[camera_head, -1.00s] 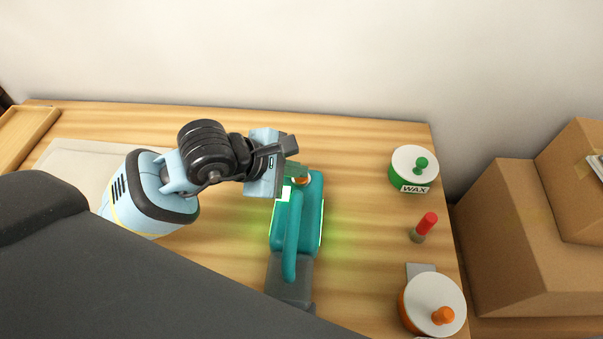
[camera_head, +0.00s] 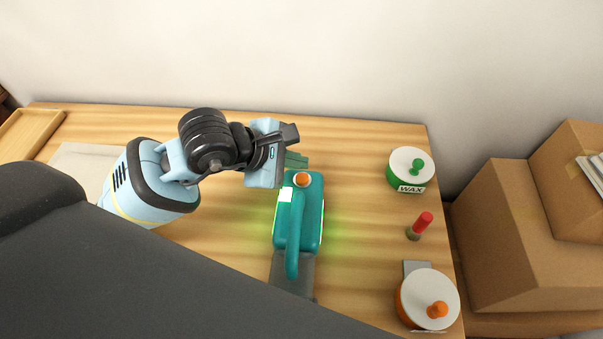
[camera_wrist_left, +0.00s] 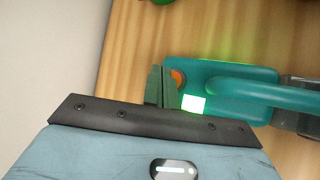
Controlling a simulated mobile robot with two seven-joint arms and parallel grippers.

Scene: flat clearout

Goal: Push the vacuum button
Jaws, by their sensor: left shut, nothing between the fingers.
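The teal handheld vacuum (camera_head: 312,220) lies on the wooden table, with a lit white panel and a green glow along its sides. Its round orange button (camera_head: 302,180) is at the far end, clear of the gripper in the head view. My left gripper (camera_head: 297,160) is shut and empty, just beyond the button and apart from it in that view. In the left wrist view, the shut green fingers (camera_wrist_left: 160,86) are beside the vacuum (camera_wrist_left: 230,80) and partly hide the orange button (camera_wrist_left: 178,78). My right gripper is not in view.
On the table's right side stand a green wax tin (camera_head: 400,172), a red-capped item (camera_head: 424,222) and an orange tin with a white lid (camera_head: 420,298). Cardboard boxes (camera_head: 510,230) are at the right. A wooden tray (camera_head: 30,135) lies at far left. A wall rises behind.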

